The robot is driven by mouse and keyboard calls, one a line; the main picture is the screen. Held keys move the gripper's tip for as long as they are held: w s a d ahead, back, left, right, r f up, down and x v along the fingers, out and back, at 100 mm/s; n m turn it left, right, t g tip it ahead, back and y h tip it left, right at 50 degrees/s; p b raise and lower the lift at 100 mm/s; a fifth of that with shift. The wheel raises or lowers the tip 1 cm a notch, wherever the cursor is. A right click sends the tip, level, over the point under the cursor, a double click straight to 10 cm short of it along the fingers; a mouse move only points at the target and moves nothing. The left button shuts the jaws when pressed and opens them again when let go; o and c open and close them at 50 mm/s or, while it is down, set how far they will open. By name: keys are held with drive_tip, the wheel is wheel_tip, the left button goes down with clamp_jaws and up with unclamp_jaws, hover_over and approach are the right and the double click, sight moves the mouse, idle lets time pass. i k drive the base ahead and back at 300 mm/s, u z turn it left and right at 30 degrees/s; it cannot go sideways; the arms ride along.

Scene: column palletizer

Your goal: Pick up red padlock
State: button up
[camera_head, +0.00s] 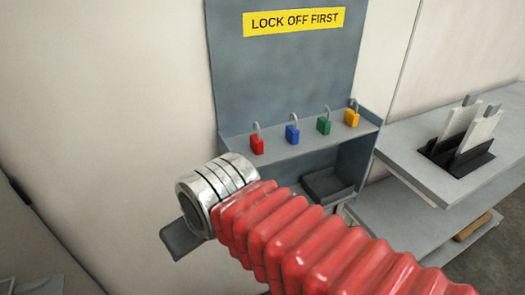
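The red padlock (257,144) stands upright with its grey shackle up, at the left end of the shelf (290,155) under the yellow sign. My gripper is mostly hidden behind the silver wrist ring of my arm. One dark grey part of it (181,241) shows at the lower left of the ring, below and left of the red padlock in the picture. Its fingertips cannot be made out, nor whether it is open. The red padlock stands clear of the visible gripper part.
Blue (292,134), green (324,125) and yellow (351,117) padlocks stand in a row to the right. A yellow sign (294,21) reads "LOCK OFF FIRST". A dark tray (327,186) sits below the shelf. A grey bench (415,150) with upright plates is at right.

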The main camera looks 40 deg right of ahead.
sight(257, 147)
drive_tip(key=z, duration=0.05)
drive_tip(key=k, duration=0.35)
drive_tip(key=u, duration=1.9)
drive_tip(key=k, duration=1)
drive_tip(key=u, duration=0.25)
